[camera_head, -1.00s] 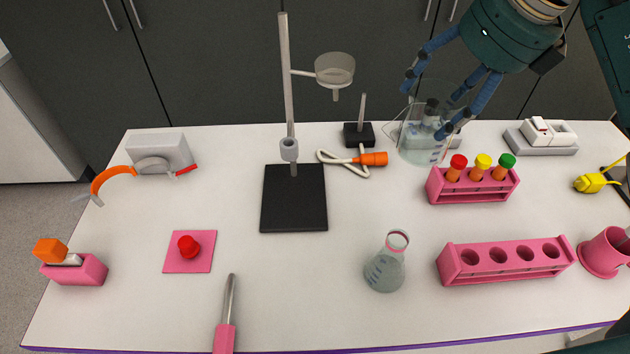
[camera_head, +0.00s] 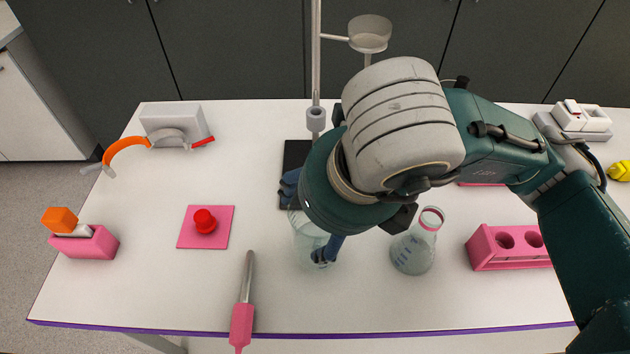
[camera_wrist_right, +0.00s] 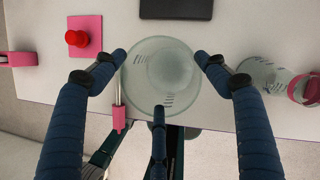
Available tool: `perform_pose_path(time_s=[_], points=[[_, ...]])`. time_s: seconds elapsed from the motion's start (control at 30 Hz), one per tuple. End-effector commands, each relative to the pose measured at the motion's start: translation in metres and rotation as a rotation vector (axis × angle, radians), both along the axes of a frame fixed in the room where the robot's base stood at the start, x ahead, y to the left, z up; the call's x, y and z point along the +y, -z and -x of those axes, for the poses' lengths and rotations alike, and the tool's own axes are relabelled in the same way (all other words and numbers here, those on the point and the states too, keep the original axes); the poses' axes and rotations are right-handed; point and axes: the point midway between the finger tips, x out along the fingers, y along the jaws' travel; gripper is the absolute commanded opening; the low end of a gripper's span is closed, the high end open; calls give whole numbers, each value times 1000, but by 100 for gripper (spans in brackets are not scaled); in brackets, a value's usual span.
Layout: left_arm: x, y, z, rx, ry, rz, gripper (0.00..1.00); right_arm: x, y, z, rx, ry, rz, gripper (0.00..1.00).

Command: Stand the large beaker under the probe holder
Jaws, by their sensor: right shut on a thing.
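My right gripper (camera_head: 312,225) is shut on the large clear beaker (camera_head: 306,246), in front of the stand's black base. In the right wrist view the beaker (camera_wrist_right: 160,78) sits between the blue fingers of the gripper (camera_wrist_right: 162,85), its round rim facing the camera. I cannot tell whether its bottom touches the table. The stand (camera_head: 316,60) carries a side arm with a cup-shaped holder (camera_head: 370,35); I cannot tell surely that this is the probe holder. The black base (camera_head: 294,160) is partly hidden by my right arm. My left gripper is not in view.
A conical flask (camera_head: 413,248) stands right of the beaker. A pink-handled tool (camera_head: 243,315) and a red knob on a pink pad (camera_head: 221,238) lie to the left. A pink rack (camera_head: 490,250) stands at the right. My arm hides the table's back middle.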

Motion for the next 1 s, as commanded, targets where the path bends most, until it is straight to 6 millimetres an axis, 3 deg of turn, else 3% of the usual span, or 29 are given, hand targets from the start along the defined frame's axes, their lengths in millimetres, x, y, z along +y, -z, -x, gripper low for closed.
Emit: perform_pose_path(time_s=[0.17,0.6,0.7,1.0], points=[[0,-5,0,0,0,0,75,5,1,-7,1,1,-1,17],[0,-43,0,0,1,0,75,4,-2,-111,1,2,0,17],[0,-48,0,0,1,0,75,4,0,-127,0,-1,0,17],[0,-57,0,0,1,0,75,4,1,-152,-1,-2,-1,17]])
